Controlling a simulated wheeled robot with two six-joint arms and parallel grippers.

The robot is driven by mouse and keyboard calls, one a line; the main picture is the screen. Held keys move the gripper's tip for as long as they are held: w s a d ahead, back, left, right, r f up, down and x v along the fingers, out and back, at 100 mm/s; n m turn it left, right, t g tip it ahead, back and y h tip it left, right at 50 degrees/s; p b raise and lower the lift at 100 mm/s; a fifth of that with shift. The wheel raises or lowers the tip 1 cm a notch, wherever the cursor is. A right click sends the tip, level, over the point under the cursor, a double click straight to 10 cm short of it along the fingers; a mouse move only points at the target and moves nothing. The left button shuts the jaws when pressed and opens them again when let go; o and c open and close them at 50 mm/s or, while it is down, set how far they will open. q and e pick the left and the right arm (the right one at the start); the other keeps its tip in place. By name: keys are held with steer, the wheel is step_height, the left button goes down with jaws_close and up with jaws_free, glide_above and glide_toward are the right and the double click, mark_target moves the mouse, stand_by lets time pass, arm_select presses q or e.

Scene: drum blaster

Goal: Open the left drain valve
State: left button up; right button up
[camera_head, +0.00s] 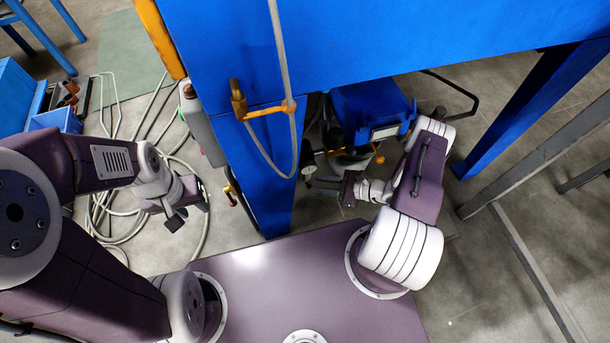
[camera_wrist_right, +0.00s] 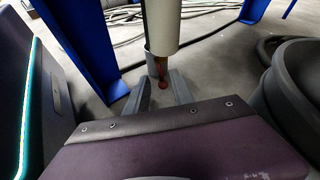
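In the right wrist view, a cream vertical pipe (camera_wrist_right: 163,30) ends in a reddish-brown fitting with a small red knob (camera_wrist_right: 162,84), which looks like a drain valve. My right gripper (camera_wrist_right: 160,92) is open, its two grey fingers apart on either side of the knob in the picture. I cannot tell whether they touch it.
The blue machine (camera_head: 400,35) and its leg (camera_head: 263,180) stand close ahead. Loose cables (camera_head: 110,215) lie on the floor at left. A blue unit (camera_head: 368,108) sits under the machine. Blue legs (camera_head: 530,110) stand at right.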

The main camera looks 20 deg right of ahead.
mark_target(308, 184)
steer(key=b+x, duration=0.2)
steer(key=x, duration=0.2)
steer(key=b+x, duration=0.3)
steer(key=x, duration=0.1)
steer(key=shift+s+d+f, duration=0.1)
steer(key=shift+f, duration=0.15)
steer(key=shift+w+a+r, duration=0.1)
steer(key=shift+w+a, duration=0.2)
steer(key=shift+a, duration=0.05)
jaws_close()
steer(key=shift+a+r+m+t+y+b, duration=0.25)
steer(key=shift+m+y+b, duration=0.35)
steer(key=shift+y+b, duration=0.4)
